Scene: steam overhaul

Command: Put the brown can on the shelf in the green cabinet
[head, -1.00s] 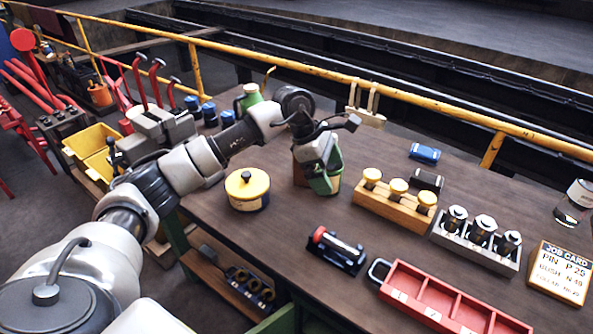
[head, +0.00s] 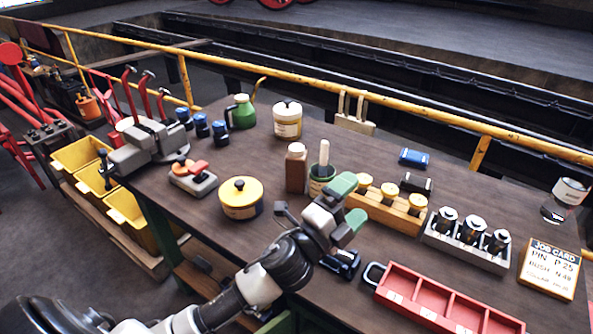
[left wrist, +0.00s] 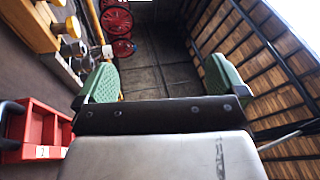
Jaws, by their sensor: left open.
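A brown container with a pale cap (head: 297,168), the only brown can-like thing I see, stands upright on the dark workbench (head: 250,165) in the head view. My left gripper (head: 347,208) is open and empty, with green finger pads, in front of and to the right of the brown container and apart from it. In the left wrist view the two green pads (left wrist: 160,80) stand wide apart with only floor between them. I cannot make out a green cabinet for certain; only a piece of green frame (head: 278,322) shows at the bottom edge. My right gripper is not in view.
A yellow tin (head: 241,197), wooden block with yellow-topped parts (head: 385,211), grey rack (head: 468,242) and red tray (head: 445,300) crowd the bench. A yellow rail (head: 400,118) runs behind.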

